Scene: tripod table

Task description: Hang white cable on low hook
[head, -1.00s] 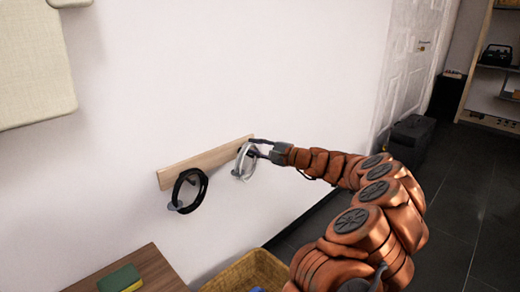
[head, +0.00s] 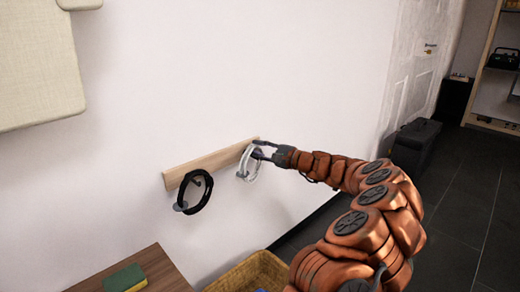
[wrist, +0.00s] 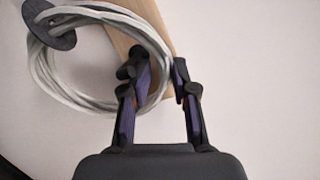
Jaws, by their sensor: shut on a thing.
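The white cable (head: 246,166) is a coiled loop at the right end of a wooden hook board (head: 210,164) on the wall. In the wrist view the white cable (wrist: 75,97) fills the upper left. A dark round disc (wrist: 50,26), seemingly a hook's end, shows at the coil's far left; I cannot tell whether the cable rests on the hook. My gripper (head: 258,150) is at the coil's upper right side. In the wrist view my gripper (wrist: 157,72) is shut on the coil's right edge, with its fingers spaced around the strands.
A black cable (head: 207,194) hangs on a hook at the board's left end. Below are a wooden table (head: 165,268) with a green sponge (head: 124,279) and a wicker basket (head: 250,268). A beige panel (head: 35,75) is at upper left. The wall above the board is clear.

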